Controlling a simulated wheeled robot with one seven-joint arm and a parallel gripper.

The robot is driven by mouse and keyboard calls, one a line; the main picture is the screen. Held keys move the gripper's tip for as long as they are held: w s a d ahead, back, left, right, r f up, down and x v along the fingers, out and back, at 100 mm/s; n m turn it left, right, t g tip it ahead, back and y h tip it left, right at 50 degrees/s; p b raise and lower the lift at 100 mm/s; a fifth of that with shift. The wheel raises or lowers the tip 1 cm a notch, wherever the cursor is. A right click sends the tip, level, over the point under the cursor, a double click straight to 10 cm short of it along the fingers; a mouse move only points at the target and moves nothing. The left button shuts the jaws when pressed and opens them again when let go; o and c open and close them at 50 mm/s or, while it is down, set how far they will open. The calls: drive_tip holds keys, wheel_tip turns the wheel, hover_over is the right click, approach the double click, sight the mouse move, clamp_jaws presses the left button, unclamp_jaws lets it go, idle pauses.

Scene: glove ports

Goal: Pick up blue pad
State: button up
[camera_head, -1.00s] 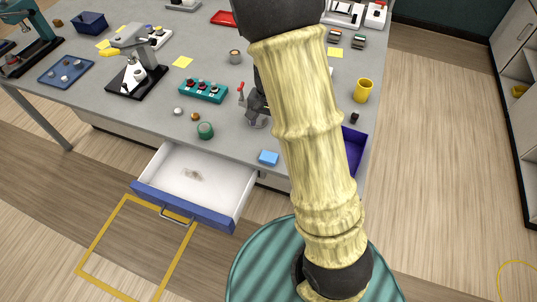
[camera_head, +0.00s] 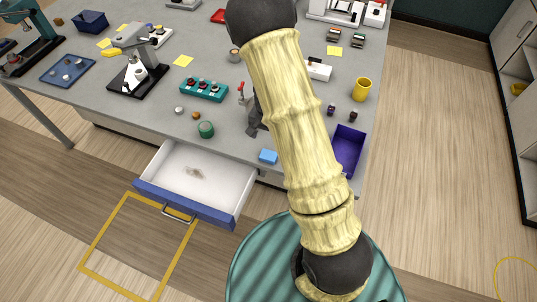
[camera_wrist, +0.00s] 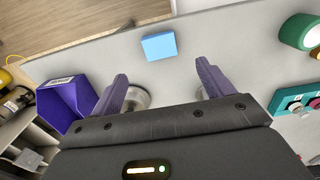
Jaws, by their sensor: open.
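The blue pad (camera_head: 268,157) is a small light blue block lying on the grey table near its front edge, right of the open drawer. In the wrist view the pad (camera_wrist: 159,46) lies beyond the fingertips, near the table edge, roughly midway between the fingers. My gripper (camera_wrist: 163,72) is open, with two purple fingers apart and nothing between them. In the head view my arm hides most of the gripper; a dark part of it (camera_head: 254,122) shows above the table behind the pad.
An open white drawer (camera_head: 200,165) with a blue front juts out left of the pad. A purple bin (camera_head: 347,152) stands at right. A green round object (camera_head: 206,129) and a teal button box (camera_head: 204,89) stand left. A yellow mug (camera_head: 362,89) stands farther back.

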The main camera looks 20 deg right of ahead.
hover_over(269, 155)
drive_tip(key=shift+w+f+p, duration=0.1)
drive_tip(key=shift+f+p, duration=0.35)
drive_tip(key=shift+f, duration=1.85)
drive_tip(key=shift+f+p, duration=1.35)
drive_tip(key=shift+f, duration=1.25)
drive_tip(key=c, duration=1.1)
